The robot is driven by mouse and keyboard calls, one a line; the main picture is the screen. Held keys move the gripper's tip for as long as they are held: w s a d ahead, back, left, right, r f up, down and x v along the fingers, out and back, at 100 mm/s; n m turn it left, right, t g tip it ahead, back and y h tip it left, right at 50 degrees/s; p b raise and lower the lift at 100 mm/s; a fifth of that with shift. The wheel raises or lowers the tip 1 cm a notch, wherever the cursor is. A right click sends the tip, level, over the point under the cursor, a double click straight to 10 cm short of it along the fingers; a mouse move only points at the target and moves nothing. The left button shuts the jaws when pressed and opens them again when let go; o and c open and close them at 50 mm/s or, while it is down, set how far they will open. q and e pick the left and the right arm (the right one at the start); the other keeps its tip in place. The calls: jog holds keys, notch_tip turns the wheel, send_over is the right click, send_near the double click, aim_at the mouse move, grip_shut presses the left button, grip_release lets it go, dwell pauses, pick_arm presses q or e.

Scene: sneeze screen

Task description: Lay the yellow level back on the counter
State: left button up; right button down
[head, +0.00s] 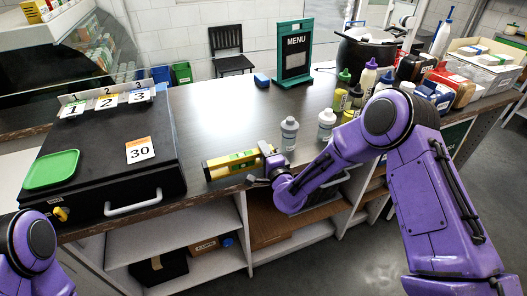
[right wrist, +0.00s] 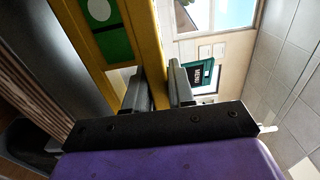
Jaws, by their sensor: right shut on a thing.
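The yellow level (head: 231,163), with green panels, is at the counter's front edge, right of the black case. My right gripper (head: 267,162) is shut on its right-hand end. In the right wrist view the level (right wrist: 152,42) runs up from between the two grey fingers (right wrist: 160,88). I cannot tell whether the level touches the counter (head: 222,118) or is held slightly above it. Part of my left arm shows at the bottom left, but its gripper is out of view.
Two grey-white bottles (head: 289,133) are just behind my right gripper. A menu sign (head: 294,52) and several sauce bottles stand farther back. The counter's middle is clear.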

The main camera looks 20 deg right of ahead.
jog(key=shift+f+b, duration=0.7)
jog(key=shift+f, duration=0.1)
jog(key=c, duration=0.9)
grip_release()
jog(key=c, duration=0.3)
jog(key=shift+f+b, duration=0.15)
jog(key=shift+b, duration=0.15)
jog(key=shift+s, duration=1.55)
